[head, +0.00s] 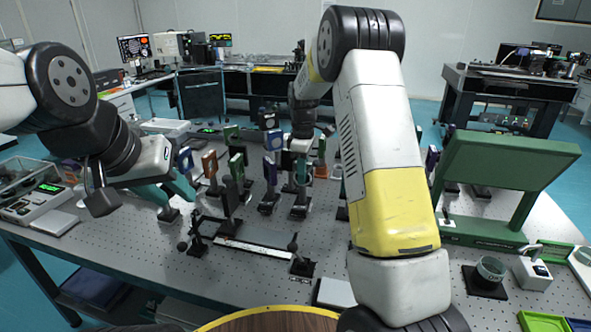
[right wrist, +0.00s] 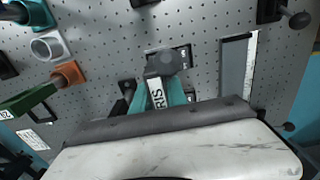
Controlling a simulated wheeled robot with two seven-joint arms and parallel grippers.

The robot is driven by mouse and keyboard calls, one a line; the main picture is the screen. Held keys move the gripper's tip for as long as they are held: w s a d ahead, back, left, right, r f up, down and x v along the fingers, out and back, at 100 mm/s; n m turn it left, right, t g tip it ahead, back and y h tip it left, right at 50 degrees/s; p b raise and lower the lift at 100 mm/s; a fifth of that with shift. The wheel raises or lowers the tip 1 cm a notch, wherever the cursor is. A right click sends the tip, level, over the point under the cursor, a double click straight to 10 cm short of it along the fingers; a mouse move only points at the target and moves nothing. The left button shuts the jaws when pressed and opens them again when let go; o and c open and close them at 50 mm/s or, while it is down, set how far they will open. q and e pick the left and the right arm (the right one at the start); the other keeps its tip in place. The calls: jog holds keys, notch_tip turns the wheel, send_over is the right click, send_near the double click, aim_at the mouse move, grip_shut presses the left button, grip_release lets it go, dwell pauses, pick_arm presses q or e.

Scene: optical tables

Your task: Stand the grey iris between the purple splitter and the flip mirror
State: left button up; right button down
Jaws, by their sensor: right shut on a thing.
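My right gripper (head: 301,172) points down over the middle of the pegboard table. In the right wrist view its teal fingers (right wrist: 160,95) are shut on the grey iris (right wrist: 165,62), which bears a white label reading IRIS. In the head view the iris is mostly hidden by the gripper. A purple plate on a post, likely the purple splitter (head: 270,172), stands just left of my right gripper. I cannot tell which part is the flip mirror. My left gripper (head: 168,192) is at the left of the table, with its teal fingers apart and nothing seen between them.
Blue (head: 185,160), orange (head: 210,166) and green (head: 237,168) mounts stand left of the purple one. Another orange mount (head: 320,166) stands close on the right. A rail (head: 252,247) lies in front. A large green panel (head: 508,172) stands at the right.

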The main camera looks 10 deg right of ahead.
jog(key=shift+f, duration=0.3)
jog(key=c, duration=1.3)
grip_release()
